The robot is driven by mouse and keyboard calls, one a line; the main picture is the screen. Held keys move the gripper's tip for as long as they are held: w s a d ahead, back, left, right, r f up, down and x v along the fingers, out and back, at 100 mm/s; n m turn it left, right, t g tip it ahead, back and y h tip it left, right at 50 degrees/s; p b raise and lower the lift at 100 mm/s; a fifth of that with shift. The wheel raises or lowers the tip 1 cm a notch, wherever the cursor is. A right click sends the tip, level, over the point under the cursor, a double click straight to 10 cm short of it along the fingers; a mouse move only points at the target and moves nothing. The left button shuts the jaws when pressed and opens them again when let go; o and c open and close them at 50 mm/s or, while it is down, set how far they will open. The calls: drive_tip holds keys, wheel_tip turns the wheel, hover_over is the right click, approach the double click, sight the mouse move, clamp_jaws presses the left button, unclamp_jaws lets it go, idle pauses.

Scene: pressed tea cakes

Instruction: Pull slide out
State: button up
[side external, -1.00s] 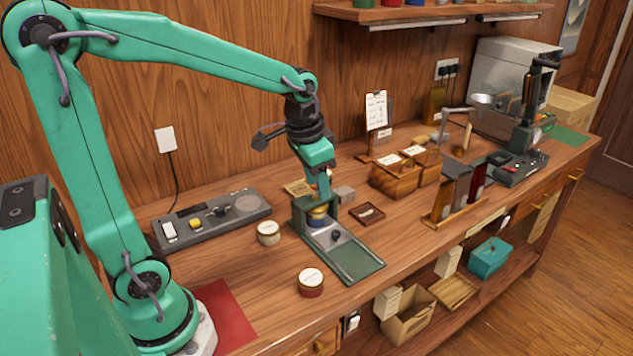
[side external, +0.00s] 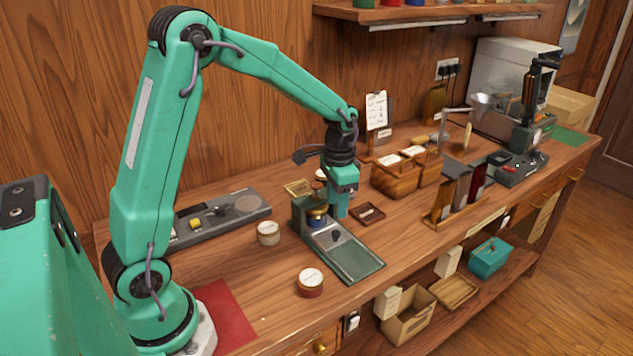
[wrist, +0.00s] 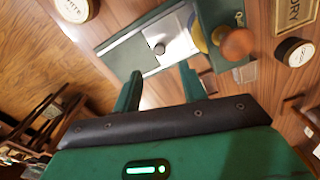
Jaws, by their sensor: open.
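The slide (side external: 322,240) is a grey metal plate with a dark knob (side external: 336,236), lying on a long green bed (side external: 360,263). Its rear end is at the green press frame (side external: 299,212), which holds a brass-and-blue round part (side external: 317,215). In the wrist view the slide (wrist: 182,38) is a bright plate with its knob (wrist: 159,48) standing up near the front end. My gripper (side external: 341,212) is above the bed, pointing down, apart from the knob. In the wrist view my gripper (wrist: 160,80) is open and empty, its fingers spread a little short of the knob.
A round tin (side external: 268,233) stands left of the press and another tin (side external: 311,283) stands in front. A small dark tray (side external: 367,213) lies to the right. A wooden-knobbed part (wrist: 237,42) shows by the press. The bench in front of the bed is fairly clear.

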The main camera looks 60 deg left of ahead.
sight(336, 232)
drive_tip(key=shift+f, duration=0.15)
drive_tip(key=shift+f, duration=3.7)
clamp_jaws()
